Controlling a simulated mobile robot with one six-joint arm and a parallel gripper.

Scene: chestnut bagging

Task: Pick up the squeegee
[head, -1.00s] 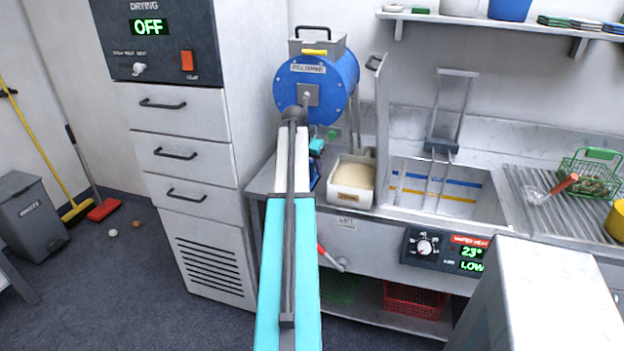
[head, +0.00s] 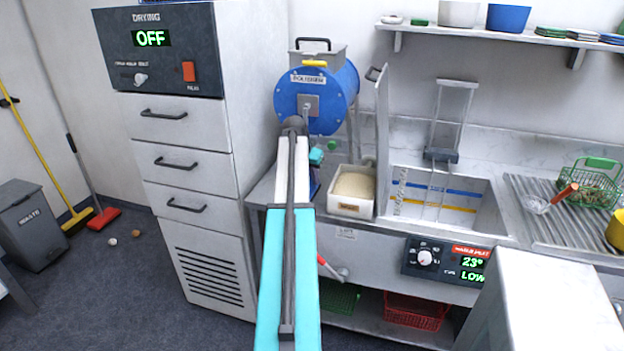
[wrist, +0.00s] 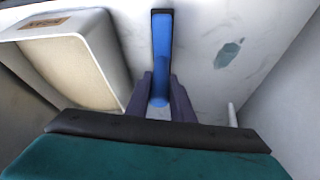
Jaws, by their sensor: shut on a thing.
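The squeegee (wrist: 161,48) is the blue tool in the wrist view, with a dark edge along its far end. My gripper (wrist: 161,98) is shut on its blue handle, one dark finger on each side. The near end of the handle shows between the fingers. In the head view my arm hides most of the gripper, and only a small bit of blue shows beside it, left of the white bin. I cannot tell whether the squeegee touches the counter.
A white bin (head: 352,207) with beige contents stands close by, also at left in the wrist view (wrist: 110,48). The blue polisher (head: 318,98) is behind. A sink (head: 455,212) lies to the right. A wet-looking patch (wrist: 228,53) marks the pale surface.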

